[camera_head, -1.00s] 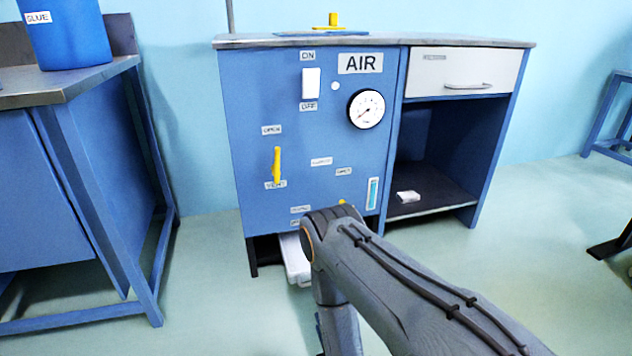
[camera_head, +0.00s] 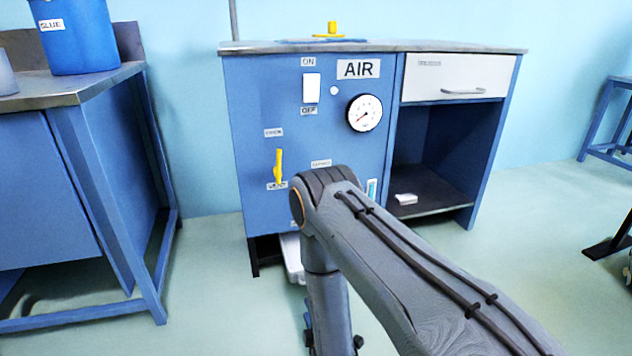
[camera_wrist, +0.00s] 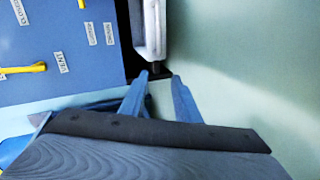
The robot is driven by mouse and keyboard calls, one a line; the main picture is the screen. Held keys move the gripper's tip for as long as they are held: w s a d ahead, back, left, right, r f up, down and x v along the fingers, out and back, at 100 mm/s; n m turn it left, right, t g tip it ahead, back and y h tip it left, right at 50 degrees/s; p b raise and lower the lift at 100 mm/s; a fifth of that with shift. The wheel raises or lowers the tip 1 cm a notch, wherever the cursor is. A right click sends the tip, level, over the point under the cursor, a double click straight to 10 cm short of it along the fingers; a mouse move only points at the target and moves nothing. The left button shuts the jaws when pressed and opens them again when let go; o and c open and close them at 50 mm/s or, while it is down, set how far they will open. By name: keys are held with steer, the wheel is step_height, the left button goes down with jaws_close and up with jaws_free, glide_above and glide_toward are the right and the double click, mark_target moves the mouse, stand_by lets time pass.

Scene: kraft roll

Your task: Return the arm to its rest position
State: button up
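My arm (camera_head: 395,255) rises from the lower right of the head view to a bent joint before the blue AIR cabinet (camera_head: 240,150), then hangs down past the bottom edge. My gripper (camera_wrist: 160,77) shows in the wrist view as two blue fingers, apart, with no object held between them. Its fingertips are not clear in the head view. The wrist view also shows the cabinet panel (camera_wrist: 60,90) at the left, a yellow valve handle (camera_wrist: 25,68) and a pale tray-like object (camera_wrist: 150,28) beyond the fingers.
A workbench (camera_head: 75,90) with a blue GLUE bucket (camera_head: 80,35) stands at the left. The cabinet has a gauge (camera_head: 364,113), a white switch (camera_head: 312,88) and an open shelf (camera_head: 440,195).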

steer(key=w+a+r+m+g, duration=0.1)
steer(key=a+r+m+g, duration=0.15)
steer(key=r, duration=0.45)
steer(key=w+a+r+m+g, duration=0.1)
steer(key=w+a+r+m, duration=0.1)
steer(key=a+r, duration=0.3)
steer(key=s+r+m+g, duration=0.3)
steer(key=s+r, duration=0.3)
steer(key=r, duration=0.6)
steer(key=s+d+r+m+g+h, duration=0.1)
steer(key=s+d+r+m+g, duration=0.15)
steer(key=s+r, duration=0.55)
steer(key=s+d+r+m+g, duration=0.1)
steer(key=s+d+r+g, duration=0.3)
steer(key=s, duration=0.8)
steer(key=s+d+r+m+h, duration=0.1)
steer(key=s+d+r+m, duration=0.1)
steer(key=s+r, duration=0.65)
steer(key=d+r+m+h+p, duration=0.1)
steer(key=d+r+m+p, duration=0.2)
steer(key=d+r+p, duration=0.7)
steer(key=s+d+r+m+h+p, duration=0.1)
steer(key=d+r+m+p, duration=0.2)
steer(key=d+r+p, duration=0.7)
step_height(320, 180, up, 4)
steer(key=p, duration=1.4)
steer(key=shift+s+r+p, duration=0.2)
steer(key=shift+s+p, duration=0.1)
steer(key=shift+p, duration=0.1)
